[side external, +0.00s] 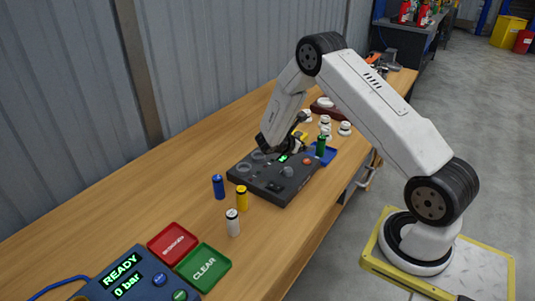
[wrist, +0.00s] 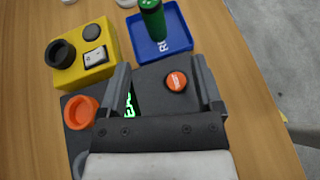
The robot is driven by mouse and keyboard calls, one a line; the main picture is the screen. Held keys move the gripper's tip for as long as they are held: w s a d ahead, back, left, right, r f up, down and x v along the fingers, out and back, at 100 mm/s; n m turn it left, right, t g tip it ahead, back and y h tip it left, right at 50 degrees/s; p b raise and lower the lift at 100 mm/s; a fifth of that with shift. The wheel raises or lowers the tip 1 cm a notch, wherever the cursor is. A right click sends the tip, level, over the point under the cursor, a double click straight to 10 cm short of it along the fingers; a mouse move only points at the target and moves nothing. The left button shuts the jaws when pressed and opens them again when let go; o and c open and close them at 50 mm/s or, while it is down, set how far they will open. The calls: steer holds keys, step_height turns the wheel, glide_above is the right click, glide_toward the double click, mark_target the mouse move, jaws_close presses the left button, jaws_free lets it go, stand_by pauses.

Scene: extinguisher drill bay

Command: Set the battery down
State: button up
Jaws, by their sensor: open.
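A green battery (side external: 321,146) stands upright on a small blue tray (side external: 331,157) by the far right end of the black panel. In the wrist view the green battery (wrist: 152,18) is at the top, on the blue tray (wrist: 181,44) with white lettering. My gripper (wrist: 162,74) is open and empty over the panel, its fingers apart and pointing toward the tray. The battery is beyond the fingertips, not between them. A blue battery (side external: 219,187), a yellow battery (side external: 242,198) and a white battery (side external: 232,222) stand on the table.
The black panel (side external: 275,190) has an orange button (wrist: 177,81) and orange ring (wrist: 80,112). A yellow box (wrist: 75,72) stands beside it. Red (side external: 172,244) and green (side external: 203,268) pads and a display box (side external: 120,285) are at the near left. Several white pieces stand behind the tray.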

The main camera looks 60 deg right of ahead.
steer(key=s+a+r+m+t+y, duration=0.1)
steer(key=s+a+r+m+y, duration=0.2)
steer(key=a, duration=0.7)
steer(key=s+a+r+m+t+y, duration=0.2)
steer(key=s+a+r+m+y, duration=0.2)
steer(key=a+m, duration=0.3)
steer(key=s+a+r+m+t+y, duration=0.2)
steer(key=s+a+r+m+y, duration=0.2)
steer(key=a, duration=0.8)
steer(key=shift+s+a+m+y, duration=0.35)
steer(key=shift+s+m+y, duration=0.15)
steer(key=shift+y, duration=0.2)
